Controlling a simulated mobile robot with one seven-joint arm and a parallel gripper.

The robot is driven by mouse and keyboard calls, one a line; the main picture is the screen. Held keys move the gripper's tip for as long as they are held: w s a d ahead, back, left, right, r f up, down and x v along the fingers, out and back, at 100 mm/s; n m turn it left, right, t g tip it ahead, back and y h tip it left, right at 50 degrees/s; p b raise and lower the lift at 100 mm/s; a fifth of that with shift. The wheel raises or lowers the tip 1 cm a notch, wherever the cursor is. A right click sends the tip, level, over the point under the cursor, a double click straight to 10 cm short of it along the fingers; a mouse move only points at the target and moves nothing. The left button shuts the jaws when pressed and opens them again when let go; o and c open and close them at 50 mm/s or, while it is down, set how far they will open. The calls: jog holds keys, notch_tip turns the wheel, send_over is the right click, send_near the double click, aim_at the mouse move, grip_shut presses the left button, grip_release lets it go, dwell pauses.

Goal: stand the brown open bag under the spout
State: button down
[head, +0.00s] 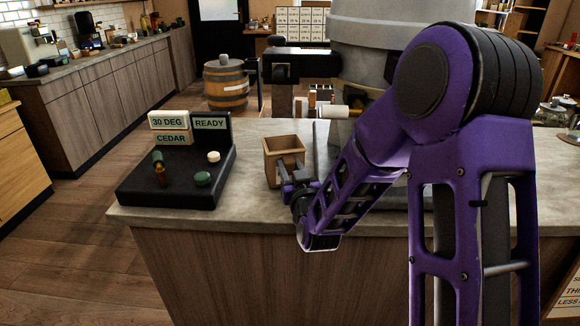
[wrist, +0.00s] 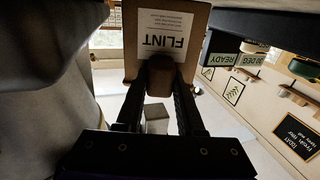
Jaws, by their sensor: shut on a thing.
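The brown open bag (head: 285,146) is upright with its open top up, over the counter to the right of the black sign block. I cannot tell whether its base touches the counter. My gripper (head: 290,187) is shut on the near side of the bag. In the wrist view, my gripper (wrist: 160,75) is closed on a brown rounded part of the bag (wrist: 197,62), below a white label that reads FLINT upside down. A big grey bin (head: 355,58) stands behind and right of the bag, partly hidden by my purple arm. I cannot make out its spout clearly.
The black sign block (head: 160,190) with plates reading 30 DEG, CEDAR and READY stands left of the bag. The counter (head: 255,135) has bare room around the bag. A white cylinder with a wooden end (head: 338,111) sticks out low by the bin.

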jog(key=shift+f+b, duration=0.4)
jog(key=shift+f, duration=0.1)
jog(key=shift+c, duration=2.2)
grip_release()
jog(key=shift+s, duration=0.1)
